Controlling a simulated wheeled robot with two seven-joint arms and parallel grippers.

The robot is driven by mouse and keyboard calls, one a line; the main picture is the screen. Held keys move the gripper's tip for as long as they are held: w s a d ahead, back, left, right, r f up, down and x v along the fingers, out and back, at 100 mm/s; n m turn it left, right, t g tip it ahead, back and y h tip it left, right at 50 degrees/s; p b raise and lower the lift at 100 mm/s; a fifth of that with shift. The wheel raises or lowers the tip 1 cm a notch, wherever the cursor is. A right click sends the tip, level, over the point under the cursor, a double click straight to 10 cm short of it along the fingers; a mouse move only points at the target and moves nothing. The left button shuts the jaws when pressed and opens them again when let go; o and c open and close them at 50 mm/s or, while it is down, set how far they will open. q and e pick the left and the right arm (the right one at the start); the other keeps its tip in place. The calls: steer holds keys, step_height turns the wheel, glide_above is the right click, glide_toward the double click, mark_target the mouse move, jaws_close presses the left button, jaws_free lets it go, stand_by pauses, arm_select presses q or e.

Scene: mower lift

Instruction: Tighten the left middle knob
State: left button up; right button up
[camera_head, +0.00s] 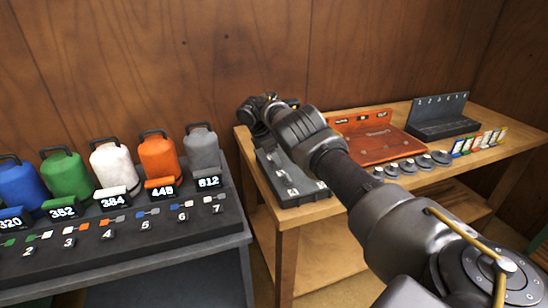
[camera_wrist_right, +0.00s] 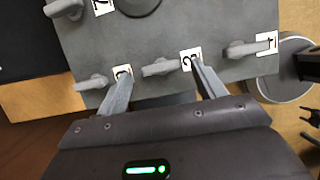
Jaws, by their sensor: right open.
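A dark grey fixture (camera_head: 274,165) stands at the left end of the wooden table. In the right wrist view its grey panel (camera_wrist_right: 195,25) carries several light grey lever-like knobs with white number tags. One row shows a middle knob (camera_wrist_right: 160,67) by a tag that looks like 2, a knob (camera_wrist_right: 245,49) by tag 1, and a knob (camera_wrist_right: 92,82) at the left. My right gripper (camera_wrist_right: 160,74) is open, its fingers either side of the middle knob; contact cannot be told. In the head view the right gripper (camera_head: 263,108) is over the fixture's far end. My left gripper is out of view.
An orange tray (camera_head: 372,145), several grey discs (camera_head: 408,166) and a dark numbered rack (camera_head: 440,118) stand right of the fixture. At left, a dark bench (camera_head: 130,255) holds coloured canisters (camera_head: 112,164) and number blocks. A wooden wall is close behind.

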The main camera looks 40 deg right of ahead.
steer(key=b+v, duration=0.1)
steer(key=v, duration=0.8)
steer(key=shift+r, duration=0.4)
steer(key=shift+a+f, duration=0.1)
steer(key=shift+a, duration=0.1)
